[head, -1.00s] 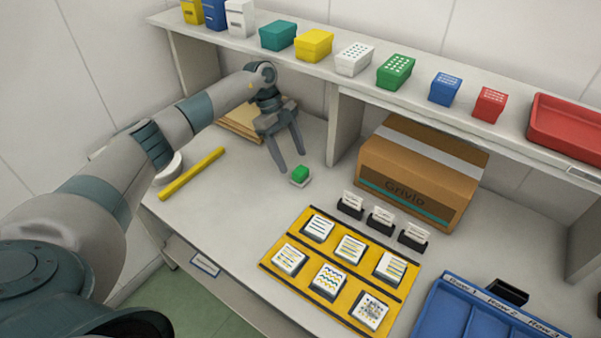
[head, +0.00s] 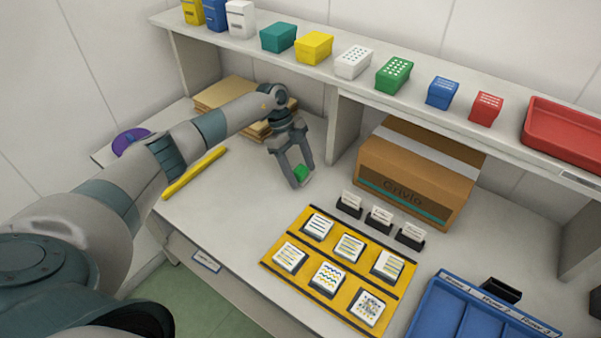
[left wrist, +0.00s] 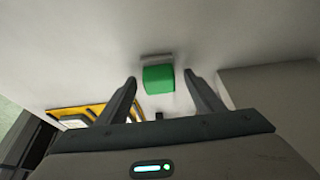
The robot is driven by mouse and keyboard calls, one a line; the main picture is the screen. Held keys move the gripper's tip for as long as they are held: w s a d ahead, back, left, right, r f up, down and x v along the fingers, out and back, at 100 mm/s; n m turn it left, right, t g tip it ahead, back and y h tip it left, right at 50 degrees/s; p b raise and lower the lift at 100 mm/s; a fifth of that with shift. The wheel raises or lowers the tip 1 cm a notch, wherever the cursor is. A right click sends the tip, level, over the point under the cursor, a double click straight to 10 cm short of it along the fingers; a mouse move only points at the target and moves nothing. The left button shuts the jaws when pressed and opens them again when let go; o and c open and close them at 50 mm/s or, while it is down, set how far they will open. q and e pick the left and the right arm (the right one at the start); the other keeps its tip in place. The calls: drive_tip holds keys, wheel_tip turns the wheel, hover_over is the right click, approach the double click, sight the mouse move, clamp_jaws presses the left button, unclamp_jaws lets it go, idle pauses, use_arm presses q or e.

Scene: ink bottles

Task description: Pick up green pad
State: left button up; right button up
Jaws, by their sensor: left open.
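The green pad (head: 301,172) is a small green block on a pale base, standing on the grey table left of the cardboard box. In the left wrist view the green pad (left wrist: 158,79) sits between and a little beyond my two fingertips, with gaps on both sides. My left gripper (head: 302,178) is open, its fingers pointing down around the pad in the head view. It also shows in the left wrist view (left wrist: 161,78). One finger partly hides the pad's base in the head view. My right gripper is not in view.
A cardboard box (head: 415,183) stands right of the pad under the shelf (head: 330,70). A yellow tray (head: 283,275) with several patterned tiles lies in front. A yellow bar (head: 195,173) lies to the left. A blue divided tray (head: 440,310) is at the lower right.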

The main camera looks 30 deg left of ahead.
sight(301, 170)
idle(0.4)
use_arm(q)
drive_tip(key=c, duration=1.1)
drive_tip(key=shift+r+b, duration=0.35)
drive_tip(key=shift+r, duration=0.05)
wheel_tip(301, 170, up, 3)
drive_tip(key=shift+d+r+b, duration=0.1)
drive_tip(key=shift+d+b, duration=0.05)
drive_tip(key=shift+b, duration=0.7)
drive_tip(key=s+d+r+b, duration=0.1)
drive_tip(key=d+r, duration=0.1)
drive_tip(key=d, duration=0.1)
drive_tip(key=s+d+r+b, duration=0.1)
drive_tip(key=s+d+r, duration=0.1)
drive_tip(key=d, duration=0.2)
drive_tip(key=s+d+r+b, duration=0.1)
drive_tip(key=s+d+r, duration=0.1)
drive_tip(key=d+r, duration=0.1)
drive_tip(key=shift+d, duration=0.2)
